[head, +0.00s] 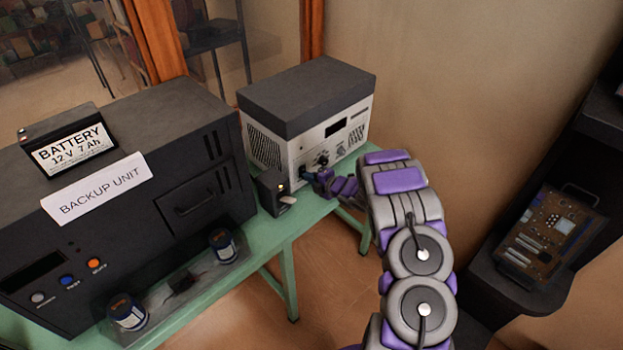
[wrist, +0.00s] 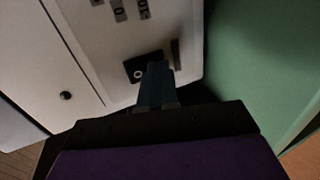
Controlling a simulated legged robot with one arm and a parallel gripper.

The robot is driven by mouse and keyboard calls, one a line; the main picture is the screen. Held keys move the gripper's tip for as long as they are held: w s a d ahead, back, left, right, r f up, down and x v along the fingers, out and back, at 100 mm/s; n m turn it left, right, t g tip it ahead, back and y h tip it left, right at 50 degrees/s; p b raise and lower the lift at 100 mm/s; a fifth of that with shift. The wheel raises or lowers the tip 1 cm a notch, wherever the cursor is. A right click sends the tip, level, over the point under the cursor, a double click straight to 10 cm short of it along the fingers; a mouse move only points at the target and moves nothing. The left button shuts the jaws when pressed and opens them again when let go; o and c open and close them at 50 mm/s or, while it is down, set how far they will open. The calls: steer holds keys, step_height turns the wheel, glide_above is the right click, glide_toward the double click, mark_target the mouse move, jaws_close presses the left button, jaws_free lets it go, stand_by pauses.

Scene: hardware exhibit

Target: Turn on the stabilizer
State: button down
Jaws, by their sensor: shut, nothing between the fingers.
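The stabilizer, a white box (head: 352,122) with a dark grey top, stands on the green table's far end. Its front has a dark display, a knob and small controls. My gripper (head: 306,174) reaches from the right to the lower left of that front, fingers shut and empty. In the wrist view the white panel (wrist: 95,45) fills the upper left. A small black plate with a round white mark (wrist: 138,74) sits low on it. The blue fingertips (wrist: 155,70) of my gripper overlap the plate's right part; I cannot tell whether they touch. Part of the plate is hidden.
A small black box (head: 271,192) stands just left of my gripper. A large black backup unit (head: 190,150) with a battery (head: 70,140) on top fills the left. Two dark cylinders stand in front of it on the green table (head: 262,243). A dark stand with a circuit board is at right.

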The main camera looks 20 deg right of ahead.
steer(key=shift+w, duration=0.15)
stand_by(0.3)
steer(key=shift+r, duration=0.75)
